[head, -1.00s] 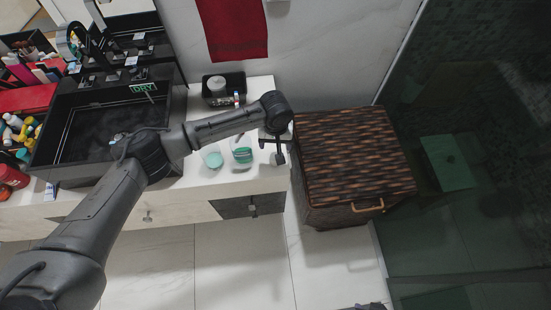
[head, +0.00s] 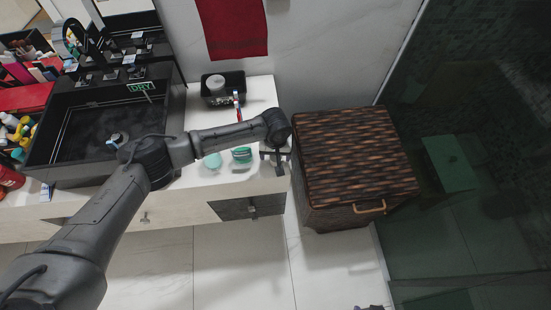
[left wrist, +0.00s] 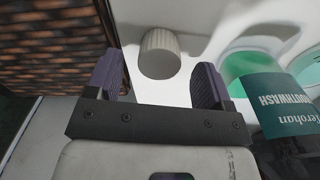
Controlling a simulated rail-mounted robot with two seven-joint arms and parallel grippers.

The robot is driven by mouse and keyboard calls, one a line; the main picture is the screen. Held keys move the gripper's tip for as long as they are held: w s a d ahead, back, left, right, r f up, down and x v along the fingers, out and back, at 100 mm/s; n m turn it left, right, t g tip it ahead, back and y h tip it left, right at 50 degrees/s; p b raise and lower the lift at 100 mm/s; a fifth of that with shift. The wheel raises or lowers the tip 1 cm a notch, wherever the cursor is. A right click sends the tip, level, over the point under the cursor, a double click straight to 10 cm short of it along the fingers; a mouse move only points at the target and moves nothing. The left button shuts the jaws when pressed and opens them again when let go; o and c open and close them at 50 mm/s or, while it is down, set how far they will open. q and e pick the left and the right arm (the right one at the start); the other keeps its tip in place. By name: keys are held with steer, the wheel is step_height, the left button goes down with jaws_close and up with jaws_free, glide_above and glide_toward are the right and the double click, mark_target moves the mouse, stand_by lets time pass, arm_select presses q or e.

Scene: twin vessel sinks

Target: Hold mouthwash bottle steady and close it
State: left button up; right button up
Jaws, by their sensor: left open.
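The mouthwash bottle (head: 241,155), with a green label, stands on the white counter near its front edge. It also shows at the right of the left wrist view (left wrist: 285,105), with its lettering visible. In the head view my left gripper (head: 275,156) is open and empty, to the right of the bottle over the counter's right end. The cap is hidden there. My right gripper cannot be made out.
A cup with green contents (head: 213,160) stands just left of the bottle. A black tray (head: 222,88) with toiletries is behind. A black sink (head: 100,120) lies to the left. A woven hamper (head: 350,160) stands close right of the counter.

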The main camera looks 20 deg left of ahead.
arm_select(q)
steer(key=shift+f, duration=1.3)
steer(key=c, duration=1)
steer(key=shift+r, duration=0.8)
step_height(320, 180, up, 3)
steer(key=shift+f+p, duration=0.15)
steer(key=shift+p, duration=0.45)
steer(key=s+d+r, duration=0.1)
steer(key=d+r, duration=0.1)
steer(key=d, duration=0.1)
steer(key=s+d+r+p, duration=0.1)
steer(key=s+d+r, duration=0.1)
steer(key=d, duration=0.2)
steer(key=s+d+r+p, duration=0.1)
steer(key=s+d+r, duration=0.1)
steer(key=d, duration=0.1)
steer(key=shift+d+r, duration=0.3)
steer(key=shift+r, duration=0.1)
